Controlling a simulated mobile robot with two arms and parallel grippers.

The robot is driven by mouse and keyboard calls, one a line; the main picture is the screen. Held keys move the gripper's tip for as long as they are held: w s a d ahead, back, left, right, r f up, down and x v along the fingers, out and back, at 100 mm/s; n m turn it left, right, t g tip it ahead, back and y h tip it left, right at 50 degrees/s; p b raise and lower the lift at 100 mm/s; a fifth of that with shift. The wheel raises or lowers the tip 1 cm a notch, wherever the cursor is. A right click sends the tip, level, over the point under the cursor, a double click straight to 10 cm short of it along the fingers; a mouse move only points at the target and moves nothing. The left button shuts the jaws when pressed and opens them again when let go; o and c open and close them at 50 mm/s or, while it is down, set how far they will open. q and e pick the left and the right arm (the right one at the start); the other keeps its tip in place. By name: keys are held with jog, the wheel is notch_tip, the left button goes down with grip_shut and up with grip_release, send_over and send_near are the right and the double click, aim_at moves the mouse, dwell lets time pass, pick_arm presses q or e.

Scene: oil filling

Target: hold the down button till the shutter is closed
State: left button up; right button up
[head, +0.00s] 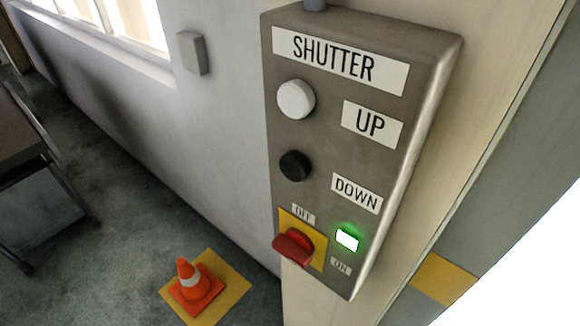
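The shutter control box (318,165) is a grey panel on the wall edge, labelled SHUTTER, in the middle of the head view. The black down button (295,165) sits beside the DOWN label (357,193). The white up button (296,99) is above it, beside the UP label (370,123). A red rotary switch (293,246) on a yellow plate is at the bottom, between OFF and ON labels. A green light (347,239) is lit next to it. The shutter cannot be made out in this view. Neither of my grippers is in view.
An orange and white traffic cone (194,284) stands on a yellow floor square below the box, to the left. A dark metal frame (38,170) stands at the left edge. A bright opening (520,265) is at the lower right. The space before the buttons is clear.

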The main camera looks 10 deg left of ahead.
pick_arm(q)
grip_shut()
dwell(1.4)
